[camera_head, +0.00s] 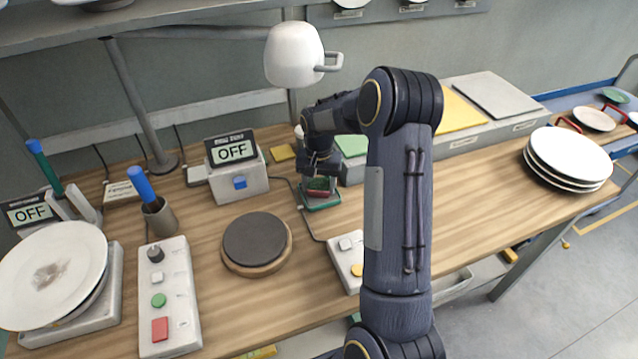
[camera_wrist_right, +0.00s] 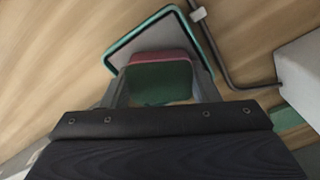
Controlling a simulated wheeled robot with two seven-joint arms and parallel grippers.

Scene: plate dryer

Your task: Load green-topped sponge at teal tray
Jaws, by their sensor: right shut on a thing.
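The green-topped sponge (camera_wrist_right: 160,84), with a reddish side, sits between the two fingers of my right gripper (camera_wrist_right: 160,92) in the right wrist view. The gripper (camera_head: 318,184) is shut on it. In the head view the sponge (camera_head: 318,186) shows small and dark just over the teal tray (camera_head: 325,205). In the right wrist view the teal-rimmed tray (camera_wrist_right: 203,45), grey inside, lies on the wood behind the sponge, and the sponge overlaps its near part. I cannot tell whether the sponge touches the tray. My left gripper is not in view.
A box with an OFF display (camera_head: 236,178) stands left of the tray, and a round dark plate (camera_head: 255,240) lies in front. A button panel (camera_head: 347,255) is near my right arm. A cable (camera_wrist_right: 222,65) runs beside the tray. White plates (camera_head: 568,158) are stacked at right.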

